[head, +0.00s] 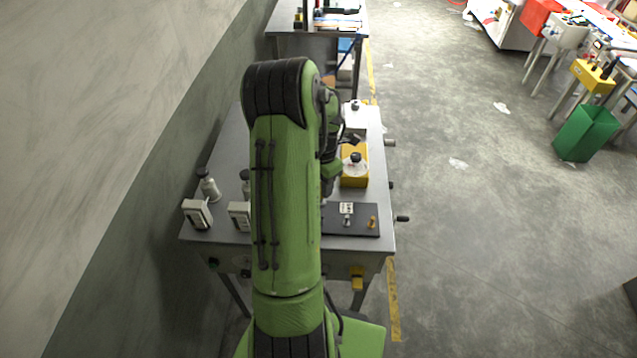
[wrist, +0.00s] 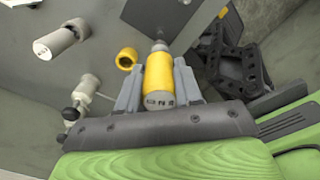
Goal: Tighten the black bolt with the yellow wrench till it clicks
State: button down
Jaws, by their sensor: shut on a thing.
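In the wrist view my gripper (wrist: 158,75) is shut on a yellow tool, which I take for the yellow wrench (wrist: 158,88). It has a yellow body with dark markings and a grey tip pointing away from the palm. A dark plate (wrist: 150,12) lies beyond the tip; I cannot tell whether they touch. In the head view a dark board (head: 362,229) on the near right of the table carries a small grey bolt-like piece (head: 347,221) and a brass-coloured one (head: 372,222). I cannot make out the black bolt clearly. My arm hides most of the gripper in the head view.
A yellow box (head: 348,181) stands behind the board. White devices (head: 197,213) and a bottle-like piece (head: 209,186) stand at the table's left. A yellow ring (wrist: 126,59) and pale cylinders (wrist: 54,42) are beside the tool. Open floor lies right of the table.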

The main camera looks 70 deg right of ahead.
aim_at(322, 201)
jog(key=shift+f, duration=0.1)
jog(key=shift+s+f+b, duration=0.1)
jog(key=shift+f+b, duration=0.5)
jog(key=shift+b, duration=0.2)
jog(key=shift+f+b, duration=1.4)
jog(key=shift+f, duration=0.15)
jog(key=shift+f+b, duration=0.85)
jog(key=shift+b, duration=0.25)
jog(key=shift+m, duration=0.3)
